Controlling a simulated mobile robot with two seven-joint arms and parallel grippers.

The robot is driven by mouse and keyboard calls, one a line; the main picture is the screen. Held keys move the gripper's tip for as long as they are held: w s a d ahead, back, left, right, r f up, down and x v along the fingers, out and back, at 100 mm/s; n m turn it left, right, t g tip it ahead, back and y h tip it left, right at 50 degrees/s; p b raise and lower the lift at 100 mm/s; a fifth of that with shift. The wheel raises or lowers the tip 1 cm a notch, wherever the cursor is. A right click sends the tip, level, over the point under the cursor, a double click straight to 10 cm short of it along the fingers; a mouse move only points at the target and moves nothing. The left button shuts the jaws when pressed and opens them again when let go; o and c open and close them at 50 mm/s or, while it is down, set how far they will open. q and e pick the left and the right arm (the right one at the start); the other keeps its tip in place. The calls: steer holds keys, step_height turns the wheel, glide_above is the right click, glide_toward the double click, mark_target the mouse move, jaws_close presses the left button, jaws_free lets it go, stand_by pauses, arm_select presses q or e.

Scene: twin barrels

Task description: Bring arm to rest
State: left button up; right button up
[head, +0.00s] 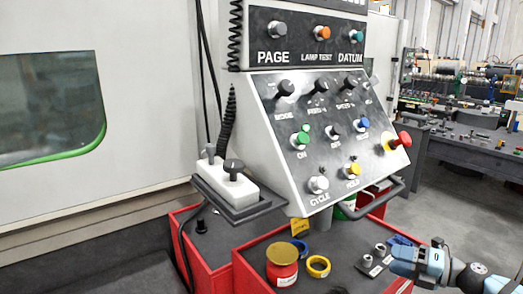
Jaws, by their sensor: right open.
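My right arm comes in at the lower right corner in the head view. My right gripper (402,262) points left over the right side of the red cabinet top. It is open, and I see nothing between its fingers. It looks close to small metal parts (378,256) on the cabinet, but I cannot tell if it touches them. My left gripper is out of view.
A grey control console (320,130) with knobs and a red stop button (401,140) stands above the red cabinet (250,272). A red jar (282,264) and a yellow ring (318,266) sit on the cabinet. Open floor (450,205) lies at right.

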steer(key=s+d+f+m+h, duration=0.3)
steer(key=s+f+m+h, duration=0.1)
steer(key=s+f+m, duration=0.4)
steer(key=s+d+f+m+h, duration=0.3)
steer(key=s+f+m+h, duration=0.15)
steer(key=s+f, duration=0.55)
steer(key=s+d+f+m+h, duration=0.3)
steer(key=s+f+m, duration=0.45)
steer(key=s, duration=0.25)
steer(key=s+a+m+t, duration=0.2)
steer(key=a+m, duration=0.7)
steer(key=a, duration=1.5)
steer(key=shift+y, duration=0.35)
steer(key=r+p, duration=0.1)
steer(key=p, duration=0.1)
steer(key=r+p, duration=0.3)
steer(key=p, duration=0.1)
steer(key=shift+d+r, duration=0.25)
steer(key=shift+d, duration=0.1)
